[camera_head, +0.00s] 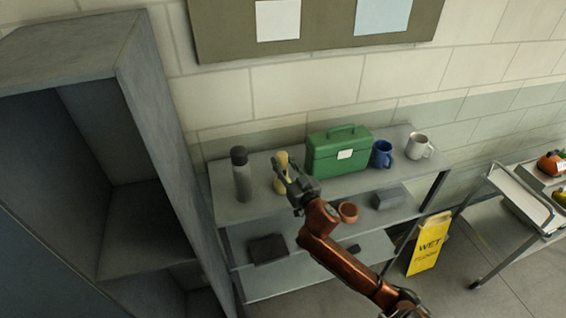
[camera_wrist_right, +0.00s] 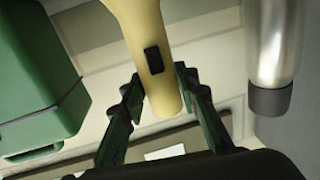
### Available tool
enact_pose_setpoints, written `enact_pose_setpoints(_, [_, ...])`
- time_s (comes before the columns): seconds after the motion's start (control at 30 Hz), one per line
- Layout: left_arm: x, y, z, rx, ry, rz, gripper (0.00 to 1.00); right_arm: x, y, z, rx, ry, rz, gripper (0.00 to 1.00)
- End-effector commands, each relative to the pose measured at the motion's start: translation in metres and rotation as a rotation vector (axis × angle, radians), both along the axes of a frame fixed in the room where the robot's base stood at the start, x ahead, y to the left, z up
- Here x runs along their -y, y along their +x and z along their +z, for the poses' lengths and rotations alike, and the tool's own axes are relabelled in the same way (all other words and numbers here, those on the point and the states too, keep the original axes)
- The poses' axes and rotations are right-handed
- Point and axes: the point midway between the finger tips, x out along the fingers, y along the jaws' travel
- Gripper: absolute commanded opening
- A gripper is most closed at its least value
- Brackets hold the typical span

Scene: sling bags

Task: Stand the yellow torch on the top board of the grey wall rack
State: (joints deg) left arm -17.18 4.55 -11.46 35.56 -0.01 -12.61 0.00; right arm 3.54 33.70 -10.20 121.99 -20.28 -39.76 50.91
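The yellow torch (camera_head: 281,174) is upright at the top board (camera_head: 330,192) of the grey wall rack, between a grey flask and a green box. Whether its base touches the board is hard to tell. In the right wrist view, which is upside down, the torch (camera_wrist_right: 145,40) shows a black switch. My left gripper is out of view.
The grey flask (camera_head: 241,174) stands left of the torch. The green box (camera_head: 338,152), blue mug (camera_head: 382,154) and metal mug (camera_head: 419,146) stand to its right. A lower board holds a dark box (camera_head: 267,248) and a terracotta pot (camera_head: 348,212). A tall grey cabinet (camera_head: 150,120) rises at left.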

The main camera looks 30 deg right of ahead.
Motion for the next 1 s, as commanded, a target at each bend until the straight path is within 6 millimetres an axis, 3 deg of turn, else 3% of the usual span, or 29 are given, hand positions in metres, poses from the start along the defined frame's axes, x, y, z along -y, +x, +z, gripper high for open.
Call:
enact_pose_setpoints(0.2, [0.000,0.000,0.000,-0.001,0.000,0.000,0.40,0.000,0.000,0.000,0.000,-0.001,0.000,0.43])
enact_pose_setpoints(0.57, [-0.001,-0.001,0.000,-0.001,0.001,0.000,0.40,0.000,-0.005,0.002,0.000,-0.001,0.000,0.43])
enact_pose_setpoints(1.0, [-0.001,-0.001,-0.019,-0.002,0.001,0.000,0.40,-0.006,-0.089,0.001,0.000,0.001,0.000,0.43])
